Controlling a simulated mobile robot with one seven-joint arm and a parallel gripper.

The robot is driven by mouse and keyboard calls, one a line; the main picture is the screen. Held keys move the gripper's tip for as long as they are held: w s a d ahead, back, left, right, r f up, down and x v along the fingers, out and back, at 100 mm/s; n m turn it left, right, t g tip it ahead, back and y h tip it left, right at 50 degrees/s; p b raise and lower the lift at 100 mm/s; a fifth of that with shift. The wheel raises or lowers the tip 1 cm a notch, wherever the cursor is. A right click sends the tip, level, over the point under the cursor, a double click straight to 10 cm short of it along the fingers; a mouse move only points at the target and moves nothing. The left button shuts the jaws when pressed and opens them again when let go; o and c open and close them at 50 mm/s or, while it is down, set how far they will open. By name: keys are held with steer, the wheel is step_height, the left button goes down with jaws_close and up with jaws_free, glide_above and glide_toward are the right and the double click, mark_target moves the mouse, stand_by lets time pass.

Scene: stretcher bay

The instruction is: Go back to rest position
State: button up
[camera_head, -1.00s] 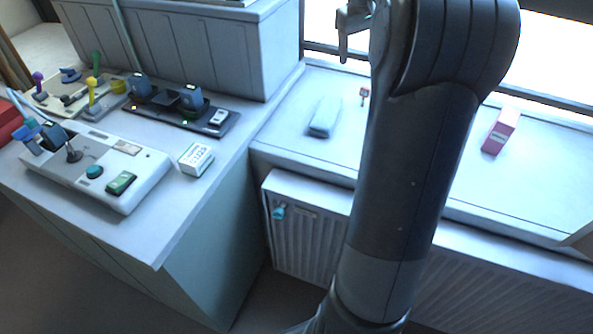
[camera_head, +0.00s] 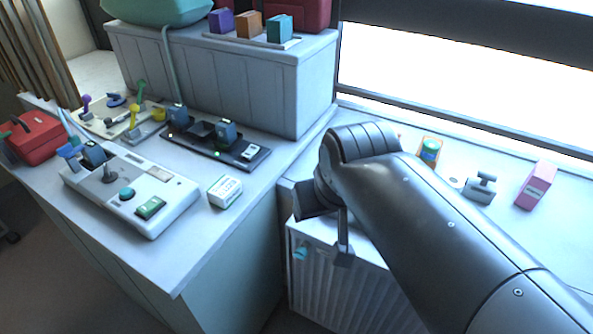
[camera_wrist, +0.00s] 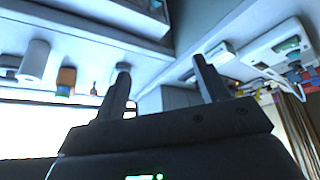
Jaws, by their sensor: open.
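My gripper (camera_wrist: 164,84) is open, with its two dark fingers apart and nothing between them in the wrist view. In the head view my gripper (camera_head: 328,228) hangs in front of the windowsill, near the top of the white ribbed radiator. My arm comes in from the lower right and hides part of the sill and the radiator.
A counter at left holds a white control box (camera_head: 133,190), a black tray (camera_head: 216,143), a small white carton (camera_head: 225,192) and a red case (camera_head: 35,137). On the sill are a pink box (camera_head: 536,185), a grey stamp-like object (camera_head: 481,187) and an orange-and-green container (camera_head: 429,151).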

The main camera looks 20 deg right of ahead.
steer(key=shift+s+a+f, duration=0.35)
steer(key=shift+s+f, duration=0.35)
steer(key=shift+s, duration=0.05)
